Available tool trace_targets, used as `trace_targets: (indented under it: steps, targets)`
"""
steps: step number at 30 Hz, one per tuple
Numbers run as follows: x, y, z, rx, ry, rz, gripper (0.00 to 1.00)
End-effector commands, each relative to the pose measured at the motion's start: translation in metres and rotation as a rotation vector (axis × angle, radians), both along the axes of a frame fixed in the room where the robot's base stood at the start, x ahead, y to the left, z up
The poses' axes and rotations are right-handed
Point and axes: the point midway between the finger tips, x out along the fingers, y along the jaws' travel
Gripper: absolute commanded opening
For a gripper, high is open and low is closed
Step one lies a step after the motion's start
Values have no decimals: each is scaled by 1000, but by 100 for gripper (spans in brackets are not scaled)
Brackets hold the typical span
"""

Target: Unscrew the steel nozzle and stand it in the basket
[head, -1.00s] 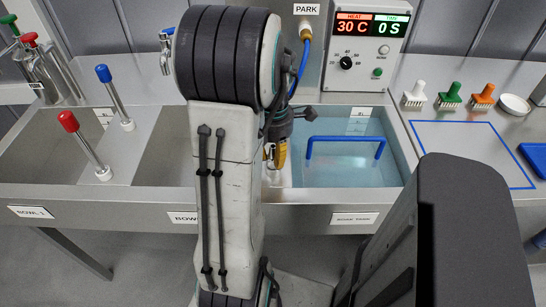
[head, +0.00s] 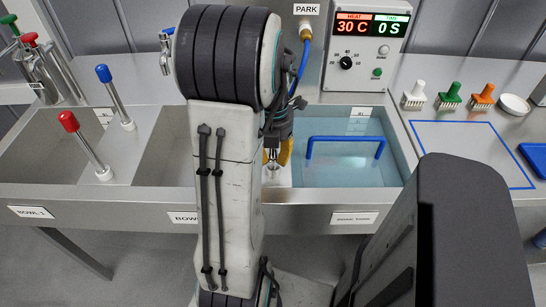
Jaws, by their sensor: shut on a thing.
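My gripper (head: 276,152), with yellow fingertips, points down just left of the soak tank, partly hidden behind my arm. It is shut on a small silver piece, the steel nozzle (head: 272,167), which shows between the fingertips. What the nozzle sits on is mostly hidden by my arm. The basket shows by its blue handle (head: 345,138), which stands in the water of the soak tank, right of my gripper. The basket's inside is hard to make out.
The soak tank (head: 398,150) has a raised steel rim. A control box (head: 368,50) reading 30 C and 0 S stands behind it. A blue hose (head: 302,68) hangs nearby. Red (head: 85,145) and blue (head: 113,92) levers stand at left. Brushes (head: 448,97) stand at right.

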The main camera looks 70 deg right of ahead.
Motion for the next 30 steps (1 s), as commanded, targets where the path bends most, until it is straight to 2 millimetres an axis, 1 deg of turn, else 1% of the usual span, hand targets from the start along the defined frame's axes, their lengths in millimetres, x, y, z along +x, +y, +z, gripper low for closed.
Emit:
trace_targets:
  steps: [10, 20, 29, 30]
  targets:
    - [0, 1, -1, 4, 1, 16, 0]
    - [0, 1, -1, 4, 0, 231, 0]
    - [0, 1, -1, 4, 0, 256, 0]
    - [0, 1, -1, 4, 0, 255, 33]
